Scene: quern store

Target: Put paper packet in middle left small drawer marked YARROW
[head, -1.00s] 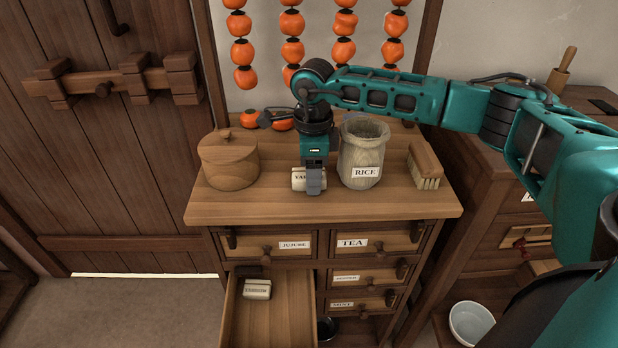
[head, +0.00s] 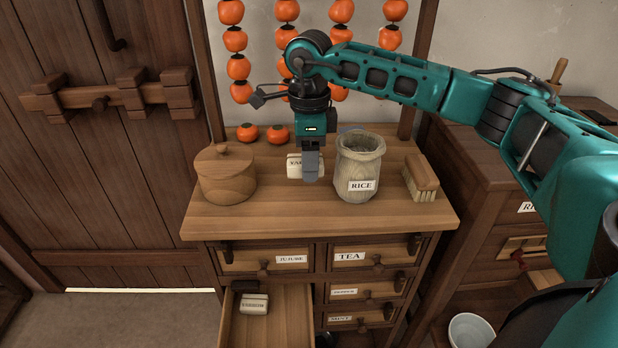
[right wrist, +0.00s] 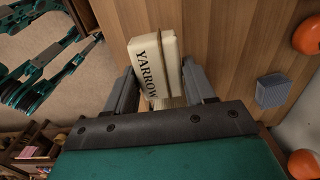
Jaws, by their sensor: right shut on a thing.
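My right gripper (head: 311,170) is shut on a cream paper packet (head: 294,166) above the cabinet top, left of the rice jar. In the right wrist view the packet (right wrist: 155,65) sits between the two fingers, and its label reads YARROW. The left drawer (head: 285,315) below the top row is pulled open; its front and label are out of the picture. Another pale packet (head: 254,303) lies inside it towards the back left, its label too blurred to read. My left gripper is not seen in the head view.
On the cabinet top (head: 310,222) stand a lidded wooden pot (head: 227,178), the RICE jar (head: 358,165), a brush (head: 421,178) and loose orange fruits (head: 247,133). Strung fruits (head: 287,38) hang behind. The TEA drawer (head: 370,252) is shut. The open drawer's front part is free.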

